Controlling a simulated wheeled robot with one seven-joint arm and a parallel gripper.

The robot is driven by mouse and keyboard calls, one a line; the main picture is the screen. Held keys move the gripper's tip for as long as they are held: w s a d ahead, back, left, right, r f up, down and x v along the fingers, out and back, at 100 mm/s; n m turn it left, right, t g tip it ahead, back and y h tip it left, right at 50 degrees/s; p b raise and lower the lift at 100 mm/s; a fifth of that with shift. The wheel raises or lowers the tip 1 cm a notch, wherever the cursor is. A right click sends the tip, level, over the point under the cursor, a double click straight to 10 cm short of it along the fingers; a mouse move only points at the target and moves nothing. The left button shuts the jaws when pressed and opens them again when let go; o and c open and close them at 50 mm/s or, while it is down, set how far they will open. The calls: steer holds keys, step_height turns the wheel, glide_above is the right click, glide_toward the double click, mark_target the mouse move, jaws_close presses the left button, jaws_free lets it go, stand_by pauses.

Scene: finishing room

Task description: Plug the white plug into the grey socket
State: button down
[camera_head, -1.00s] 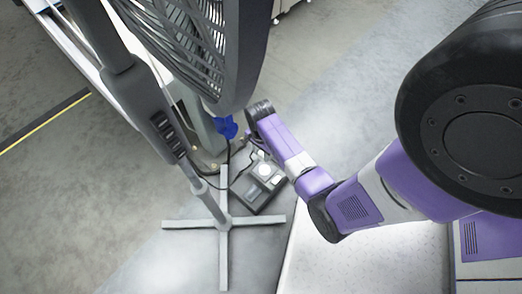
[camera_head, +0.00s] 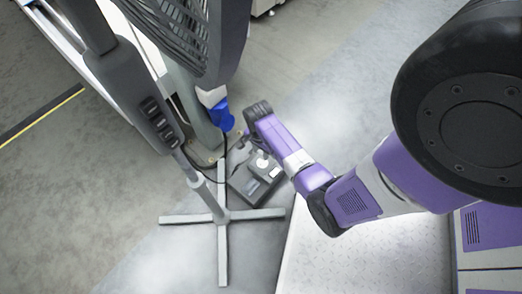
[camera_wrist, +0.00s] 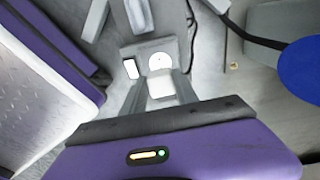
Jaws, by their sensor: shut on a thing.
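My gripper (camera_wrist: 161,80) shows in the wrist view with its two grey fingers closed on the white plug (camera_wrist: 162,89). A white disc with a small dark mark lies just beyond the plug; I cannot tell whether it belongs to the plug or the socket. The grey socket block (camera_wrist: 128,51) is right behind the fingertips, with a small white rectangle on its left. Whether plug and socket touch cannot be told.
A grey standing fan (camera_head: 130,85) with a cross-shaped foot (camera_head: 222,250) stands close on the left. A blue object (camera_head: 221,116) is near my wrist and also shows at right in the wrist view (camera_wrist: 302,70). A dark cable (camera_wrist: 250,38) runs there. A pale patterned surface lies at right.

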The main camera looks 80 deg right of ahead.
mark_target(261, 158)
steer(key=shift+f, duration=0.15)
steer(key=shift+a+f+b, duration=0.1)
steer(key=shift+f+b, duration=1.6)
steer(key=shift+f, duration=0.85)
steer(key=shift+f, duration=0.65)
steer(key=c, duration=1.8)
jaws_free()
steer(key=shift+c, duration=0.2)
steer(key=o, duration=1)
steer(key=o, duration=0.6)
steer(key=shift+c, duration=0.2)
